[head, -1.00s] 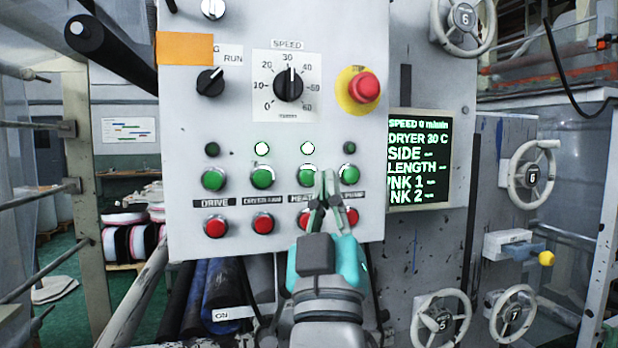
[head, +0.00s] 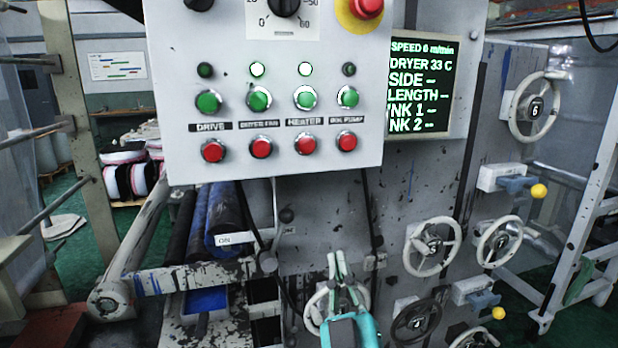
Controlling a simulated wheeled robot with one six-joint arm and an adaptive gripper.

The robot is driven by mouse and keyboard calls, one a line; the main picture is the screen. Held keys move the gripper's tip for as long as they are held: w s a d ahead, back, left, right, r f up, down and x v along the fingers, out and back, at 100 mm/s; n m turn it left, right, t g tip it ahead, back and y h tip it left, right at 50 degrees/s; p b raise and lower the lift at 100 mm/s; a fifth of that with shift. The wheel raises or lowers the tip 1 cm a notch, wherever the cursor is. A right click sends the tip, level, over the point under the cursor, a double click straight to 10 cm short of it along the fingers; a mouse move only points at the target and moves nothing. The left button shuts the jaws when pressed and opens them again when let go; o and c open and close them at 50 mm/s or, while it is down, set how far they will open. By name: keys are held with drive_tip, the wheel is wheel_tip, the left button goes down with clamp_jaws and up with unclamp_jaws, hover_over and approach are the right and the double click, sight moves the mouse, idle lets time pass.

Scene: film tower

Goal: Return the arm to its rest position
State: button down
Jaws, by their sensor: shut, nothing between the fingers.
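My gripper (head: 340,264) is low in the head view, below the control panel. Its teal body (head: 350,328) sits at the bottom edge, and its grey-green fingers point up, shut with nothing between them. The fingers overlap a handwheel (head: 318,306) on the machine front; I cannot tell how far apart they are. The rest of my arm is out of view.
The white control panel (head: 230,165) hangs above the gripper, with rows of green and red buttons. A display (head: 420,90) reads a dryer temperature of 33 C. Several handwheels (head: 432,247) and yellow-knobbed levers (head: 538,191) stand out at right. Rollers (head: 222,220) are at left.

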drive_tip(key=s+d+f+g, duration=0.1)
drive_tip(key=s+d+f, duration=0.2)
drive_tip(key=s+f, duration=0.35)
drive_tip(key=s+d+f+m+g, duration=0.1)
drive_tip(key=s+d+f+g, duration=0.15)
drive_tip(key=f, duration=0.75)
drive_tip(key=s+d+f+g, duration=0.1)
drive_tip(key=s+d+f, duration=0.3)
drive_tip(key=f, duration=0.5)
drive_tip(key=s+d+f+m+g+h, duration=0.1)
drive_tip(key=s+f, duration=0.3)
drive_tip(key=s, duration=0.9)
drive_tip(key=s+d+f+m+g+h, duration=0.2)
drive_tip(key=s+d+f+m+g, duration=0.1)
drive_tip(key=s, duration=1.1)
drive_tip(key=shift+s+d+f+m, duration=0.25)
drive_tip(key=shift+f+m, duration=0.45)
